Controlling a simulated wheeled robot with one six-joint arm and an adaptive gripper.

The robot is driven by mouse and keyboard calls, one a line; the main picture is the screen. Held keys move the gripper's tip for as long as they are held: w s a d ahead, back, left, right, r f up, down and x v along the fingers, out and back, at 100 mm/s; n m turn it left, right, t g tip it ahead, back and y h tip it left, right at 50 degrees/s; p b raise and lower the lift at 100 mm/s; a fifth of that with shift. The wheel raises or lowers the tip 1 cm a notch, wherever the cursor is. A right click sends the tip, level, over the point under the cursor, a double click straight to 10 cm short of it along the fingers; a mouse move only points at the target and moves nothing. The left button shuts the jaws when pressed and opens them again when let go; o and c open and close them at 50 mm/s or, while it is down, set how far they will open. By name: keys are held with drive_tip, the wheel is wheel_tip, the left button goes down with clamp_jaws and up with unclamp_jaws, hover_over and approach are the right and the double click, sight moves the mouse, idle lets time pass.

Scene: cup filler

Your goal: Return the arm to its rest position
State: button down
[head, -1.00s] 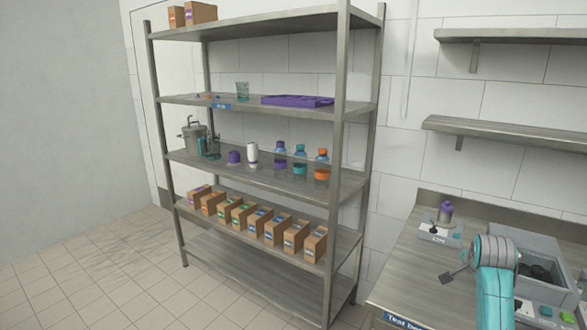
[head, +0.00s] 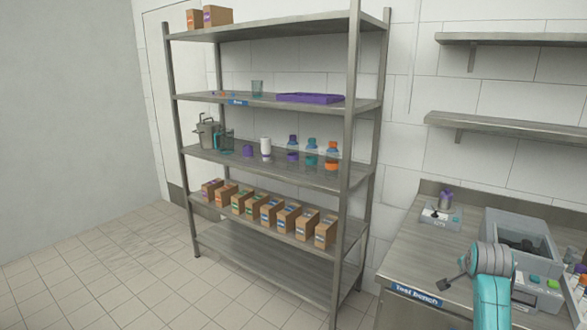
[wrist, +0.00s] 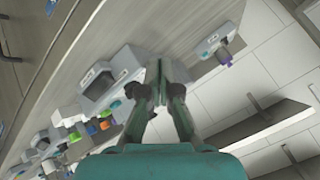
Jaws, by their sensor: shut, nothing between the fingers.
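My gripper (head: 452,284) shows at the lower right of the head view, over the test bench (head: 405,262), at the end of my teal and grey arm. In the wrist view my gripper (wrist: 163,90) has its two dark fingers together, with nothing between them. It points out over the bench, apart from the things on it. The lower part of my arm is cut off by the bottom edge of the head view.
A small station with a purple-topped part (head: 445,200) is behind my gripper. A tall metal shelf (head: 270,170) with boxes and bottles stands left. The floor (head: 130,265) in front is clear.

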drive_tip(key=s+a+f+n+t+y, duration=0.1)
drive_tip(key=s+a+f+n, duration=0.2)
drive_tip(key=s+a+f, duration=0.65)
drive_tip(key=s+a+f+n+t, duration=0.15)
drive_tip(key=s+a+f, duration=0.45)
drive_tip(key=f, duration=0.7)
drive_tip(key=s+a+f+n+t, duration=0.1)
drive_tip(key=s+a+n, duration=0.15)
drive_tip(key=s, duration=0.45)
drive_tip(key=s+a+f+n+y, duration=0.1)
drive_tip(key=s+a, duration=0.2)
drive_tip(key=s, duration=0.4)
drive_tip(key=s+a+f+n+t, duration=0.1)
drive_tip(key=s+a+f, duration=0.15)
drive_tip(key=s, duration=0.45)
drive_tip(key=s+a+r+n+t+y, duration=0.1)
drive_tip(key=s+a+r+n, duration=0.1)
drive_tip(key=s+r, duration=0.6)
drive_tip(key=s+a+r+n+t+y, duration=0.1)
drive_tip(key=s+a+r+n, duration=0.2)
drive_tip(key=s+r, duration=0.6)
drive_tip(key=s+a, duration=0.1)
drive_tip(key=s, duration=0.7)
drive_tip(key=shift+d, duration=0.1)
